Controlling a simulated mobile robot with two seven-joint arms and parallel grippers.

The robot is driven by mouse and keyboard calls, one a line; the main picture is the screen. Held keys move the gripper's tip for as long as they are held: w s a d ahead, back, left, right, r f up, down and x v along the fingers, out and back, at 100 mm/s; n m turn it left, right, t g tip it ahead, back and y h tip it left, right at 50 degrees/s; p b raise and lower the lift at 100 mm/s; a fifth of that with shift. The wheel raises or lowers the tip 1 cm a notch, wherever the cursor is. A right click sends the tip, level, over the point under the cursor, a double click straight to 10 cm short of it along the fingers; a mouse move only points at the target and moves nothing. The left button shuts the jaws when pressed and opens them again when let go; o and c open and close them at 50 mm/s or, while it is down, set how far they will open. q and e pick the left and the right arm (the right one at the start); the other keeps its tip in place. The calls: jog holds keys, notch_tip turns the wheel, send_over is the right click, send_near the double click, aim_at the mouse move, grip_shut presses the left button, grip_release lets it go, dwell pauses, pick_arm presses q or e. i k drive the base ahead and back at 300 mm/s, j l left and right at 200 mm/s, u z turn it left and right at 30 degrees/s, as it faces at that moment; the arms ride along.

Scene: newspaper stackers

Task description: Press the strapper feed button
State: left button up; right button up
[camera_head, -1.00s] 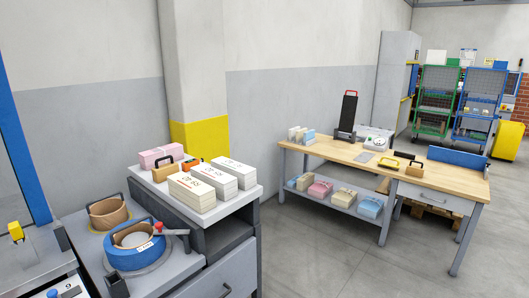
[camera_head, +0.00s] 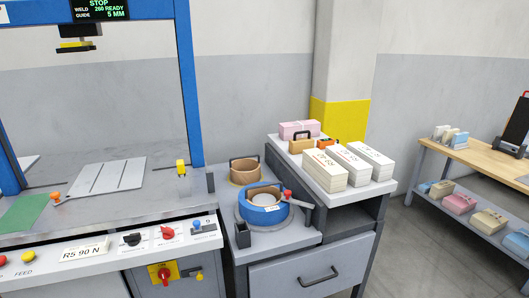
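The strapper is a machine with a blue arch frame (camera_head: 186,85) and a grey metal top at the left. Its white front panel (camera_head: 95,249) carries the word FEED at the lower left. A yellow button (camera_head: 28,257) sits just above that word, and a red button shows at the left picture edge beside it. Neither of my grippers is in view.
The panel also has black and red knobs (camera_head: 166,233) and a blue button (camera_head: 197,226). A grey cabinet with a blue strap roll (camera_head: 263,209) stands to the right, beside a side table with paper stacks (camera_head: 325,171). A wooden workbench (camera_head: 475,155) stands farther right, with open floor before it.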

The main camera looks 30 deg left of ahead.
aim_at(28, 256)
jog(key=u, duration=0.9)
jog(key=j+u, duration=0.1)
jog(key=u, duration=1.2)
jog(key=i+u, duration=0.1)
jog(key=u, duration=0.35)
jog(key=i+l+u, duration=0.25)
jog(key=i+l, duration=0.85)
jog(key=i, duration=0.1)
